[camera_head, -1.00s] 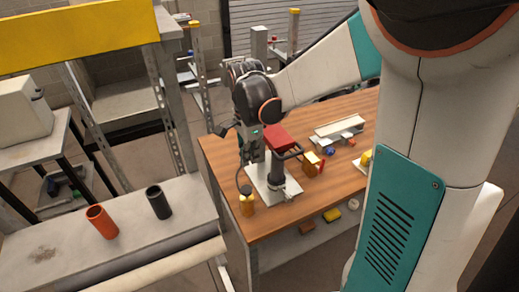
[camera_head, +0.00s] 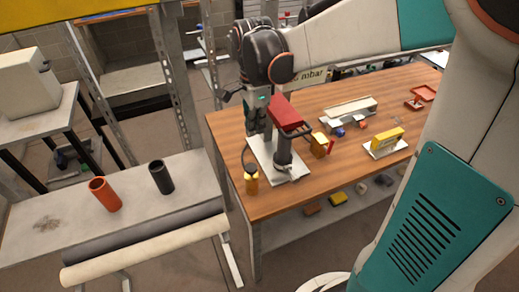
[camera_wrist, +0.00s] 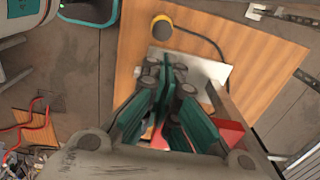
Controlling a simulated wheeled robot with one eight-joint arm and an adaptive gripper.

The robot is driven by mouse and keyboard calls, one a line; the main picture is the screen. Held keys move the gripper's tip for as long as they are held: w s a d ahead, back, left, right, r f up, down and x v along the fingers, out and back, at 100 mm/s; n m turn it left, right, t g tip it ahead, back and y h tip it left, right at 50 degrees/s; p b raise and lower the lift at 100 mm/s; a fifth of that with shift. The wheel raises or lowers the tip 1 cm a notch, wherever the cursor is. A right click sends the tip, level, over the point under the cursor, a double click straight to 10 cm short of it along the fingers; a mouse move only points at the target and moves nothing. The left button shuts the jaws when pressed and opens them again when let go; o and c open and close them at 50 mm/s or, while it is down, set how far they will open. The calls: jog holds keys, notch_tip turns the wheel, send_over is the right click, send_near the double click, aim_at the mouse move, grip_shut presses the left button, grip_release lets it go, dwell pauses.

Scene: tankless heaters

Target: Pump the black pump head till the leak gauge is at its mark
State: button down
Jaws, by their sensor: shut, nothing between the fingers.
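The hand pump stands on a white base plate (camera_head: 267,160) on the wooden bench. Its dark cylinder (camera_head: 283,152) is upright, with the black pump head (camera_head: 294,131) at the top. My gripper (camera_head: 259,136) is shut and empty, pointing down just left of the pump head and apart from it as far as I can see. In the wrist view my gripper (camera_wrist: 166,78) has its teal fingers above the white plate (camera_wrist: 203,70); they hide much of the pump. A sign reading "mbar" (camera_head: 313,76) is partly covered by my arm. I cannot read a gauge pointer or mark.
A red block (camera_head: 287,113) is close right of my gripper. A yellow-and-black fitting (camera_head: 251,183) with a black hose sits at the plate's front left. A brass-coloured block (camera_head: 319,145) is right of the pump. Orange (camera_head: 104,195) and black (camera_head: 160,177) tubes stand on the grey bench.

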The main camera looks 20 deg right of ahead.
aim_at(256, 166)
notch_tip(256, 166, down, 14)
jog(key=b, duration=0.3)
jog(key=shift+b, duration=0.4)
jog(key=shift+f, duration=0.1)
jog(key=shift+f+b, duration=1.05)
jog(key=shift+f, duration=0.2)
jog(key=shift+r, duration=0.15)
jog(key=shift+r+p, duration=0.25)
jog(key=shift+p, duration=0.1)
notch_tip(256, 166, up, 13)
jog(key=p, duration=0.4)
jog(key=shift+r+p, duration=0.2)
jog(key=shift+p, duration=0.2)
